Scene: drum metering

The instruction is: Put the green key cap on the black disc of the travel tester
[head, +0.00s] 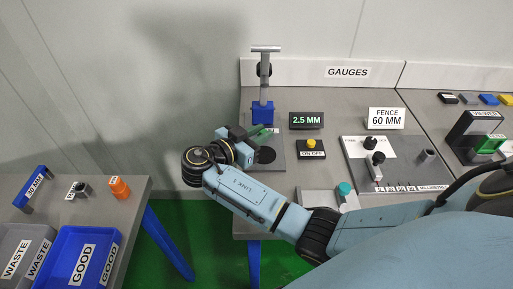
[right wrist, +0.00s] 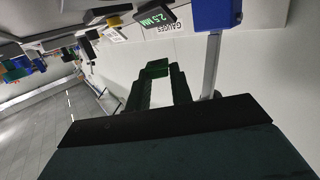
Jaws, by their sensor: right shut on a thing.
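The travel tester has a grey base, an upright post with a blue block (head: 263,112), and a black disc (head: 266,155) on its base. My right gripper (head: 264,131) is over the base, just behind the disc in the head view and below the blue block. It is shut on the green key cap (right wrist: 157,68), which shows between the fingertips in the right wrist view. In the head view the cap is hard to tell from the green fingers. The disc is bare and apart from the gripper. My left gripper is not in view.
A 2.5 MM display (head: 306,120) and an on/off box with a yellow button (head: 311,148) stand right of the tester. A plate with a black knob (head: 370,143) is farther right. Blue GOOD (head: 62,233) and grey WASTE (head: 12,235) bins are on the left table.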

